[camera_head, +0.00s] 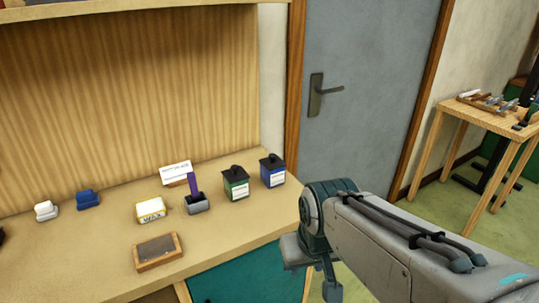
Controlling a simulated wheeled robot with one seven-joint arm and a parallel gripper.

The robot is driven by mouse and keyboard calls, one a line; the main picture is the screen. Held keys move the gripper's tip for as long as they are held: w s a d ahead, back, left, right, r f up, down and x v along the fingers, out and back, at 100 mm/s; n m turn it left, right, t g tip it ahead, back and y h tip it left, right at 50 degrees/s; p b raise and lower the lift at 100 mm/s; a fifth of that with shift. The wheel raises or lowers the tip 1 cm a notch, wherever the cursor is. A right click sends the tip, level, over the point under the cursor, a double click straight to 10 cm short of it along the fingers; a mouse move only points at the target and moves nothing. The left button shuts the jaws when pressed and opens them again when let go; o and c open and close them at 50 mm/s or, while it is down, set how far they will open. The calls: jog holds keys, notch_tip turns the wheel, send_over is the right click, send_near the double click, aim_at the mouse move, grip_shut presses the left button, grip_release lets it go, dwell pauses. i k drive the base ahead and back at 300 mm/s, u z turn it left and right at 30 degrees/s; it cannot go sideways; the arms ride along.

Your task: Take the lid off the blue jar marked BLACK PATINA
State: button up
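The blue jar (273,174) stands upright near the right end of the wooden bench, with its dark knobbed lid (272,158) on. Its white label is too small to read. A green jar (236,186) with a similar dark lid stands just left of it. My gripper (331,288) shows only in part, below the arm's wrist joint, beyond the bench's right edge. It is apart from the blue jar, to its lower right. I cannot make out its fingers clearly.
Left of the jars on the bench (85,252) are a purple-handled tool in a grey holder (197,204), a white-and-yellow wax box (150,210), a card (175,173), a wood-framed slab (157,251) and blue (88,199) and white (46,210) blocks. A shelf overhangs the bench.

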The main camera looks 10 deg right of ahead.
aim_at(274, 162)
jog(key=z, duration=1.55)
jog(key=i, duration=2.6)
jog(key=u, duration=3.95)
